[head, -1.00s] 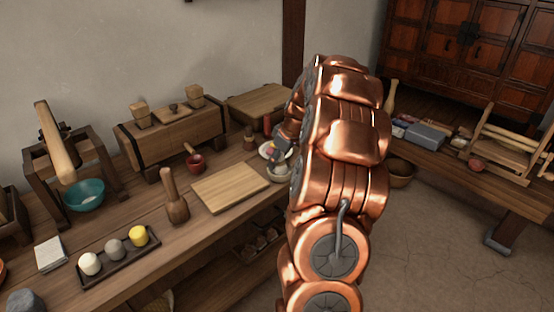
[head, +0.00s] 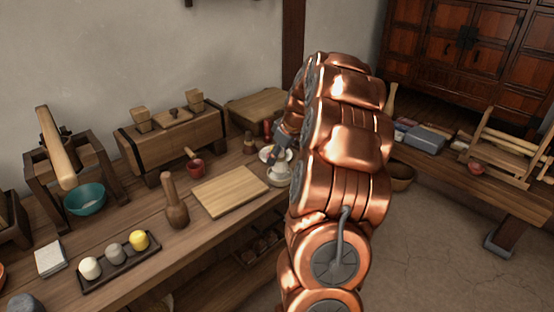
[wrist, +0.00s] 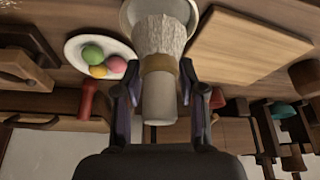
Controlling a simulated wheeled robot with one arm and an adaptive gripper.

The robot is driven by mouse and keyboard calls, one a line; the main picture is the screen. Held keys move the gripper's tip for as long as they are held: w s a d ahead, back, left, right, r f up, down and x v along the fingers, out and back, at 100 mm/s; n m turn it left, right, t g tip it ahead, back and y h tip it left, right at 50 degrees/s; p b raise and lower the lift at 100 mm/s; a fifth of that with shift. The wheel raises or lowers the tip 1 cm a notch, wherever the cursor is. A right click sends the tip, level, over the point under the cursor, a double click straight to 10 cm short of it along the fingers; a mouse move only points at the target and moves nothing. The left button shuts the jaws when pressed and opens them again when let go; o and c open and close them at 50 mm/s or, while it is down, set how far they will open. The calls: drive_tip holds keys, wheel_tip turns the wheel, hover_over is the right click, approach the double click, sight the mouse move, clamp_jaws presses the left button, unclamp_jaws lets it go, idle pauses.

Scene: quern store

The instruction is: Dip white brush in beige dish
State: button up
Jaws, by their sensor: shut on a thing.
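My gripper (wrist: 159,70) is shut on the white brush (wrist: 160,36). In the wrist view the brush's pale bristles point toward the top of the picture, with a tan band and a light handle between the fingers. The beige dish (wrist: 126,18) is behind the bristles, partly hidden by them. I cannot tell whether the bristles touch its inside. In the head view the dish (head: 279,178) stands near the table's right end, just below my gripper (head: 281,150), and my arm hides part of this area.
A white plate (wrist: 73,46) with green, pink and yellow balls lies beside the dish. A red bottle (wrist: 88,100) stands near the plate.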

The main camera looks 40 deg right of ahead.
drive_tip(key=shift+r, duration=1.85)
